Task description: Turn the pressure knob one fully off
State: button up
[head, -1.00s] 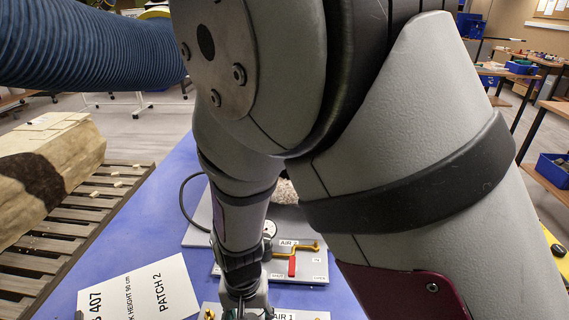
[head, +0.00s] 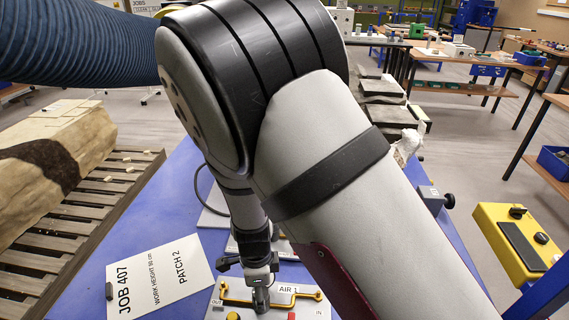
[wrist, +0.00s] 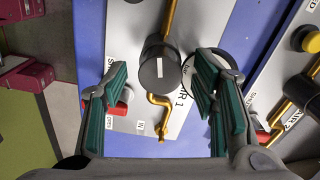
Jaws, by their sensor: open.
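The AIR 1 panel (head: 238,292) lies on the blue table at the bottom of the head view. In the wrist view, a round dark knob with a white mark (wrist: 160,68) stands on this panel (wrist: 193,112), beside a brass pipe. I take it as pressure knob one; its number is not readable. My gripper (wrist: 163,78) is open, its teal-padded fingers on either side of the knob, with visible gaps. In the head view my gripper (head: 261,297) points down over the panel, and the knob is not clearly visible there.
The AIR 2 panel with another dark knob (wrist: 299,89) lies to the right. A JOB 407 card (head: 160,275) and a yellow box (head: 515,240) flank the arm.

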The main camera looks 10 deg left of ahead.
jog(key=m+p, duration=0.1)
jog(key=m, duration=0.4)
jog(key=shift+s+m, duration=0.1)
jog(key=shift+m, duration=0.3)
jog(key=m, duration=0.5)
jog(key=shift+p, duration=0.3)
jog(key=m, duration=0.5)
jog(key=m+b, duration=0.1)
jog(key=m, duration=0.5)
notch_tip(320, 180, up, 14)
jog(key=w+d+r+m+t+y+b, duration=0.1)
jog(key=w+d+r+m+t+y, duration=0.1)
jog(key=w+r+m, duration=0.3)
jog(key=w+d+r+m+t+y+b, duration=0.2)
jog(key=w+r+m+t, duration=0.2)
jog(key=w, duration=0.8)
jog(key=shift+w+d+r+m+t+y, duration=0.15)
jog(key=shift+w+r+m+t+y, duration=0.2)
jog(key=shift+r+m, duration=0.45)
jog(key=shift+s+f, duration=0.1)
jog(key=shift+f, duration=0.05)
